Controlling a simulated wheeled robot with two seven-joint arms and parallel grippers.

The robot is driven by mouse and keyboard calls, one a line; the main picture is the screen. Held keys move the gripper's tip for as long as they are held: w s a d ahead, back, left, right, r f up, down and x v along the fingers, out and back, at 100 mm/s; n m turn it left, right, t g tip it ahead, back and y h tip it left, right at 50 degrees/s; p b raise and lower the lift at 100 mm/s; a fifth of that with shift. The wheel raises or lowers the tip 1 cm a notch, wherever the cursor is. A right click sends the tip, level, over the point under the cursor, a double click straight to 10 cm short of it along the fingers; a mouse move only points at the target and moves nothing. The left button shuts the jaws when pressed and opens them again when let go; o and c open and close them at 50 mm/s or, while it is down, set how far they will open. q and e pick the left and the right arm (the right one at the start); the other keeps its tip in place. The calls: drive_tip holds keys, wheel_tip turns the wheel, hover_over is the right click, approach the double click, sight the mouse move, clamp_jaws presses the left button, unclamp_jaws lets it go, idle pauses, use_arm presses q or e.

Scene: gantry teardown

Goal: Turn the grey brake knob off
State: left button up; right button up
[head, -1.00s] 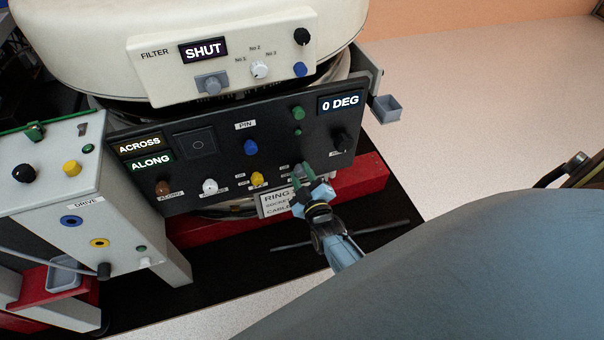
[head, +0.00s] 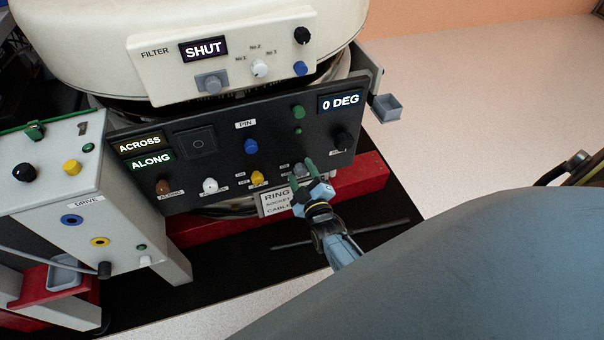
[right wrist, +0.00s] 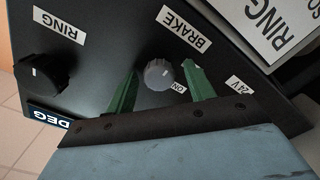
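The grey brake knob (right wrist: 158,74) sits on the black panel between a BRAKE label and a small ON label in the right wrist view. In the head view the knob (head: 299,170) is partly covered by my right gripper (head: 302,174). The green fingers of my right gripper (right wrist: 160,90) are open, one on each side of the knob, with a narrow gap showing on both sides. I cannot tell how deep the fingertips reach along the knob. The knob's pointer is too faint to read. My left gripper is not in view.
The black panel (head: 222,162) also carries a yellow knob (head: 258,178), a blue knob (head: 251,146) and a black ring knob (right wrist: 42,75). A white RING label plate (head: 275,202) hangs just below. A red beam (head: 372,176) runs underneath.

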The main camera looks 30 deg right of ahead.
drive_tip(key=shift+s+a, duration=0.1)
drive_tip(key=shift+s, duration=0.2)
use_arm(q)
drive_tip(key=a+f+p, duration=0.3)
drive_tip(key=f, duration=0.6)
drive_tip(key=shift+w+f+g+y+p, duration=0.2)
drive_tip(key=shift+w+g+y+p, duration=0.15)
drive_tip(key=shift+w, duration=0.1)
use_arm(e)
drive_tip(key=v, duration=1.2)
drive_tip(key=shift+s, duration=0.4)
